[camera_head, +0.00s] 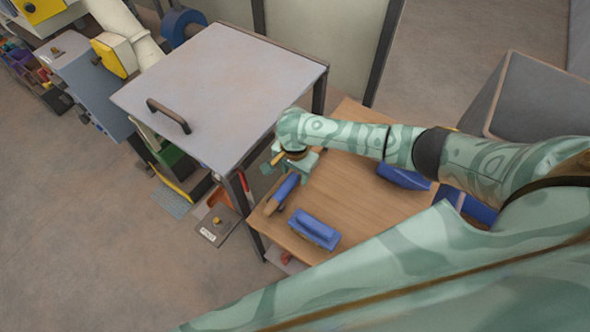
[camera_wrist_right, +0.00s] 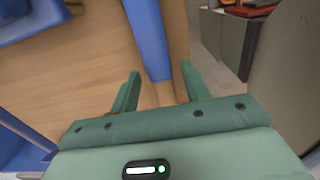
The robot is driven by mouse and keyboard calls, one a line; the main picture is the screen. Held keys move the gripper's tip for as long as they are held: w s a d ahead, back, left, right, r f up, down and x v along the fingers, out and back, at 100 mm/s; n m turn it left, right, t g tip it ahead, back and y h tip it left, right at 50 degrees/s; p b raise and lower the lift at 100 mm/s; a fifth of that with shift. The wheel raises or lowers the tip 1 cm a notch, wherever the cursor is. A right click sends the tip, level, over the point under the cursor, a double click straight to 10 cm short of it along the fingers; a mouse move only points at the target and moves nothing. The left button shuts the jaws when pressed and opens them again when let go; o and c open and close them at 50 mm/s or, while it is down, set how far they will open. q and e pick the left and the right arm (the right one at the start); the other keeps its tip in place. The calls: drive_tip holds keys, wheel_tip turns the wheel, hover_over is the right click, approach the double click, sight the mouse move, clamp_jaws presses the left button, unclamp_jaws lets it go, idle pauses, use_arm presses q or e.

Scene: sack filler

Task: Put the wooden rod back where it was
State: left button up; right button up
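My right gripper (camera_head: 293,163) is over the left edge of a wooden table (camera_head: 350,190). In the right wrist view its two fingers (camera_wrist_right: 158,88) stand wide apart. A long blue piece (camera_head: 286,187) lies along the table edge below the gripper; it also shows in the wrist view (camera_wrist_right: 147,35), just beyond the fingertips. A short tan wooden end (camera_head: 272,207) shows at its near end. Wood-coloured surface shows between the fingers, but I cannot tell rod from table there. The full rod is not clearly visible. My left gripper is out of view.
A blue block-like object (camera_head: 314,229) lies on the table, and another (camera_head: 403,177) is partly behind my arm. A grey bin (camera_head: 540,100) stands at the right.

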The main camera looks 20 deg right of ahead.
sight(295, 174)
drive_tip(key=shift+w+r, duration=0.1)
drive_tip(key=shift+r, duration=0.2)
wheel_tip(295, 174, up, 13)
drive_tip(key=p, duration=0.5)
drive_tip(key=shift+f+p, duration=0.2)
drive_tip(key=shift+p, duration=0.15)
